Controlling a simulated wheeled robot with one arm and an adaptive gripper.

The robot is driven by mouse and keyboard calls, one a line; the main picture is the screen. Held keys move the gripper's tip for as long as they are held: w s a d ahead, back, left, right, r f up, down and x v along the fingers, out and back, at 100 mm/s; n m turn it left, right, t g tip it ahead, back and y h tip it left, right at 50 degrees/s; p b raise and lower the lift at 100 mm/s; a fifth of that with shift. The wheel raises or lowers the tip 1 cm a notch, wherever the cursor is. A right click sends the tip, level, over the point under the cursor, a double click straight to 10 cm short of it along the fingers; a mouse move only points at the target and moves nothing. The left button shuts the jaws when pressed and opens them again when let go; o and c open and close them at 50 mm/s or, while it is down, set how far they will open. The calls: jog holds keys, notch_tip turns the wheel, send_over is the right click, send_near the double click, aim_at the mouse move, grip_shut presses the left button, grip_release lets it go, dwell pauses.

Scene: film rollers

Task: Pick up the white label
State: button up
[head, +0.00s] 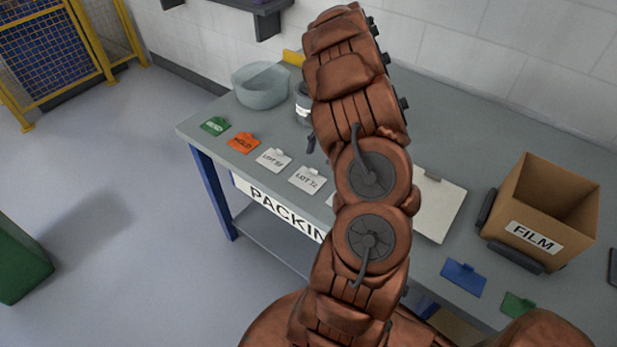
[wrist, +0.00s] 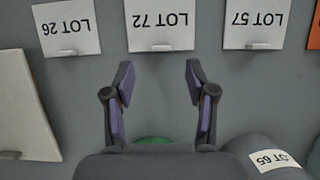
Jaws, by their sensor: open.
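Several white label cards lie flat on the grey table. In the wrist view they appear upside down in a row: LOT 26 (wrist: 66,25), LOT 72 (wrist: 160,22) and LOT 57 (wrist: 256,22), each with a small tab. The head view shows LOT 57 (head: 273,160) and LOT 72 (head: 307,180); my arm covers most of LOT 26 there. My gripper (wrist: 159,84) is open and empty, its fingers pointing toward LOT 72 and apart from it in the picture. In the head view my arm hides most of the gripper.
Green (head: 215,125) and orange (head: 243,142) cards lie left of the white ones. A grey roll with a LOT 65 label (wrist: 278,160) is near my gripper. A round bowl (head: 260,86), a white board (head: 438,203), a FILM box (head: 540,215) and a blue card (head: 463,278) are also on the table.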

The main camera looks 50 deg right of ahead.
aim_at(315, 169)
jog(key=shift+p+x, duration=0.9)
jog(key=shift+x, duration=1.5)
jog(key=shift+w+a+r, duration=0.1)
jog(key=shift+a, duration=0.1)
jog(key=c, duration=0.9)
